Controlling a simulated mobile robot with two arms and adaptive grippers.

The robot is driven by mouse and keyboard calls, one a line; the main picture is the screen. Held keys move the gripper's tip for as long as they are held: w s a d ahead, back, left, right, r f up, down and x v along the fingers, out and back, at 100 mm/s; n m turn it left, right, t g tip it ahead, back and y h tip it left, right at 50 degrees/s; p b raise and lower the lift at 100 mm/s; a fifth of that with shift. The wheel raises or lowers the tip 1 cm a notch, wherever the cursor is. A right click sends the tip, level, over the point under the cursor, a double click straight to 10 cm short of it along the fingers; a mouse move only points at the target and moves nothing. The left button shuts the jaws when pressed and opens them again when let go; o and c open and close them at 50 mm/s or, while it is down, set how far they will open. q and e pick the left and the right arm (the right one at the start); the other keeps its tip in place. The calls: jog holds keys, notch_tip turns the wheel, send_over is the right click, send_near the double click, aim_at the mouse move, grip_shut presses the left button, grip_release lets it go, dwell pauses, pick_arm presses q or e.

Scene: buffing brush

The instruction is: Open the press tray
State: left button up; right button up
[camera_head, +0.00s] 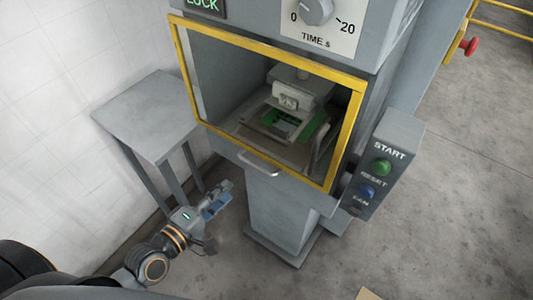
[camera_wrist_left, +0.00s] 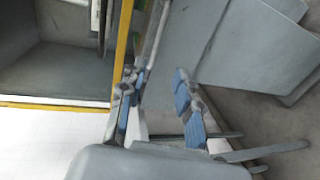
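The press tray (camera_head: 278,168) sits in the lower front of the grey press, below the yellow-framed opening. Its pale curved handle (camera_head: 260,164) sticks out at the front. My left gripper (camera_head: 217,198), with blue finger pads, is left of and below the handle in the head view, apart from it. In the left wrist view my left gripper (camera_wrist_left: 158,98) has its two fingers spread, with nothing seen between them. The yellow frame (camera_wrist_left: 122,45) shows beyond the fingers there. My right gripper is in neither view.
A grey side table (camera_head: 155,115) stands left of the press by the white wall. A button box (camera_head: 383,165) with green and blue buttons hangs at the press's right. A fixture with a green board (camera_head: 285,125) sits inside. The press pedestal (camera_head: 280,212) stands below.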

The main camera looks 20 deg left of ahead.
aim_at(254, 164)
pick_arm(q)
jog(key=shift+r+p+x, duration=0.1)
jog(key=shift+p+x, duration=0.5)
jog(key=shift+x, duration=2.7)
jog(key=shift+r+p+x, duration=0.15)
jog(key=shift+p+x, duration=0.4)
jog(key=shift+x, duration=2.75)
grip_shut()
